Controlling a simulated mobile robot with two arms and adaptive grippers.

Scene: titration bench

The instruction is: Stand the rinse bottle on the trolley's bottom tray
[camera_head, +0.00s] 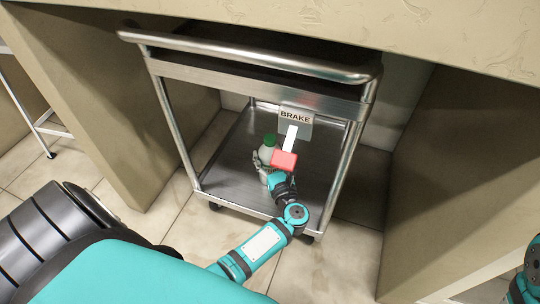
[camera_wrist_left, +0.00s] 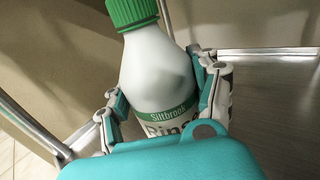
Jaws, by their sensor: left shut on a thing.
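The rinse bottle (camera_head: 266,153) is white with a green cap; in the left wrist view (camera_wrist_left: 160,70) its green label band reads "Siltbrook" above a partly hidden "Rinse". My left gripper (camera_head: 262,167) is shut around the bottle's body, with a finger on each side in the left wrist view (camera_wrist_left: 163,100). The bottle is over the trolley's bottom tray (camera_head: 222,165), inside the frame. It looks roughly upright in the head view. Its base is hidden, so I cannot tell whether it touches the tray. My right gripper is not in view.
The metal trolley's push handle (camera_head: 250,60) and upper shelf overhang the back of the tray. A "BRAKE" sign (camera_head: 295,116) and a red pedal (camera_head: 284,160) with a white lever show close by the bottle. Bench panels (camera_head: 445,170) flank the trolley. Bare tray lies left of the bottle.

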